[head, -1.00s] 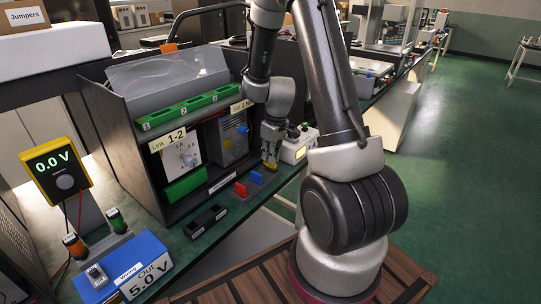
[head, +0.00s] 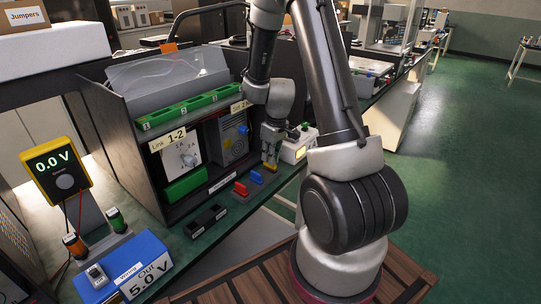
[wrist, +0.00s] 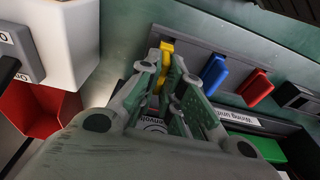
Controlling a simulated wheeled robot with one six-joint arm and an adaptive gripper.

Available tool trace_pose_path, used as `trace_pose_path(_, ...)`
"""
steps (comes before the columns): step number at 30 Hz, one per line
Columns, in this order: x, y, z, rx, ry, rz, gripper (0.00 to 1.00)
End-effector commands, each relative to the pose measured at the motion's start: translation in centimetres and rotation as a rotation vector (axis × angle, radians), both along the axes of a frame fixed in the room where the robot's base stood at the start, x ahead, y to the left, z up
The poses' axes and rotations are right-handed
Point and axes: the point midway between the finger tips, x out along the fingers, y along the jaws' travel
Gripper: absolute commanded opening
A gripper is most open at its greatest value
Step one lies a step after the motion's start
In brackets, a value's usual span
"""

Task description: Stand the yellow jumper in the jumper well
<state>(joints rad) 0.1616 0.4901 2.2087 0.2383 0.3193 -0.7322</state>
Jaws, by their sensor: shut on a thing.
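My gripper (head: 269,160) points down at the far end of the row of jumpers, beside the panel unit. Its fingers are shut on the yellow jumper (head: 270,166). In the wrist view the yellow jumper (wrist: 167,50) shows between the fingertips (wrist: 167,68), at the end of a grey strip (wrist: 212,57); I cannot tell whether it still touches the strip. The blue jumper (head: 257,177) and the red jumper (head: 241,189) stand beside it. A black block with two dark recesses (head: 206,221) lies nearer; I cannot tell whether this is the jumper well.
The dark panel unit (head: 123,157) with green numbered strips (head: 187,111) stands behind the row. A white box (head: 296,149) is close to the right of my gripper. A red bin (wrist: 35,110) shows in the wrist view. A blue supply box (head: 123,270) is at the front left.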

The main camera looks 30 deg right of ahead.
Motion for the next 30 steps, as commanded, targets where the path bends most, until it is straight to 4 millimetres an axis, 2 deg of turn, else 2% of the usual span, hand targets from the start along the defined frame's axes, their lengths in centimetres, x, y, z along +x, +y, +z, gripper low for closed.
trace_pose_path(26, 0.0, 0.0, -2.2, 0.0, 0.0, -0.001, 0.0)
trace_pose_path(27, 0.0, 0.0, -2.2, -0.001, 0.0, -0.001, 0.12)
trace_pose_path(30, 0.0, 0.0, -2.2, -0.001, 0.0, -0.001, 0.3)
